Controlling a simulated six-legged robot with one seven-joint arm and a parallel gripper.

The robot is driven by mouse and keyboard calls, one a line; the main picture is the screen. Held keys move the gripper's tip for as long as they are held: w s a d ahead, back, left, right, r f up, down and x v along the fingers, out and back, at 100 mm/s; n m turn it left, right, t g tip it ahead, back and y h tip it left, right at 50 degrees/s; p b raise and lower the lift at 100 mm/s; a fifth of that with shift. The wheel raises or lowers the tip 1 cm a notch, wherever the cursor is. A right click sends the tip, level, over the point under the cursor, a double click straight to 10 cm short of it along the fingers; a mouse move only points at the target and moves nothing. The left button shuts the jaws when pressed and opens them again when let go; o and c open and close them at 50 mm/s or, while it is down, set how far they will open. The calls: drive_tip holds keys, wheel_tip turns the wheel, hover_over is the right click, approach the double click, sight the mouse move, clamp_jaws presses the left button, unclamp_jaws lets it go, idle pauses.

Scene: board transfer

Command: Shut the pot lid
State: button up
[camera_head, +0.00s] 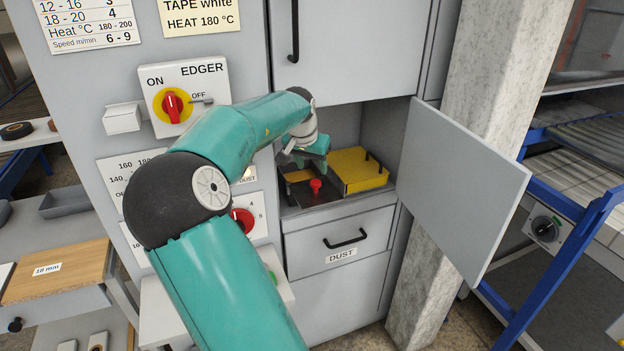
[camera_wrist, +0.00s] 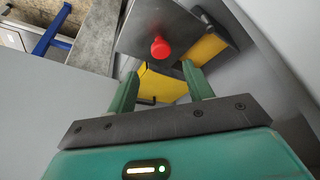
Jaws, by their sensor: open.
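A flat grey plate (camera_head: 305,198) with a red knob (camera_head: 315,185) is in the open cabinet compartment; it looks like the pot lid. The plate (camera_wrist: 150,22) and the red knob (camera_wrist: 160,47) also show in the wrist view. Yellow box-like parts (camera_head: 358,172) with black handles sit beside it, and yellow (camera_wrist: 163,87) shows past the plate's edge in the wrist view. I cannot tell whether the plate is hinged or loose. My gripper (camera_wrist: 160,72) is open and empty, its fingers pointing toward the knob and apart from it. In the head view my gripper (camera_head: 312,147) is over the compartment's left side.
A grey cabinet door (camera_head: 465,190) stands open to the right of the compartment. A drawer (camera_head: 340,243) marked DUST is below, and a closed door (camera_head: 345,50) is above. A switch box (camera_head: 185,92) is on the left panel. A concrete pillar (camera_head: 480,75) stands behind the open door.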

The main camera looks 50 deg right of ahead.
sight(316, 181)
drive_tip(key=x, duration=0.7)
drive_tip(key=shift+w+d+f, duration=0.1)
drive_tip(key=shift+w+f, duration=0.05)
clamp_jaws()
